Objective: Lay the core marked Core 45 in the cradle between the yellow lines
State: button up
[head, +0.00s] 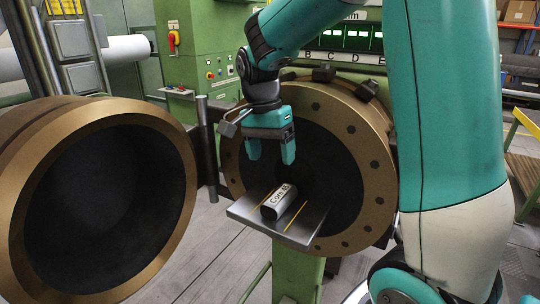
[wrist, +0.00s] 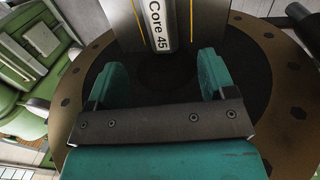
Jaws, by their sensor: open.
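The core marked Core 45 (head: 277,203) is a pale grey block with a white label. It lies on the grey metal cradle plate (head: 246,209), between the two yellow lines. In the wrist view the core (wrist: 159,22) shows at the top, its label readable, with a yellow line on either side of it; its far end is cut off by the frame. My gripper (head: 271,155) is open and empty above the plate, apart from the core. In the wrist view its two teal fingers (wrist: 161,72) stand wide apart with nothing between them.
A large round bronze-rimmed opening (head: 377,170) stands right behind the plate and my gripper. A second bronze-rimmed cylinder (head: 184,205) stands at the left. A green machine cabinet (head: 213,45) is behind. Grey floor (head: 215,265) shows between the cylinders.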

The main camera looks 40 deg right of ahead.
jog(key=s+a+n+t+y, duration=0.1)
jog(key=s+a+n+y, duration=0.3)
jog(key=s+a+n, duration=1.4)
jog(key=a+n, duration=0.2)
jog(key=n, duration=0.1)
jog(key=shift+r+t+y, duration=0.25)
jog(key=shift+t+y, duration=0.05)
jog(key=shift+y, duration=0.1)
jog(key=shift+a, duration=0.1)
jog(key=shift+c, duration=0.4)
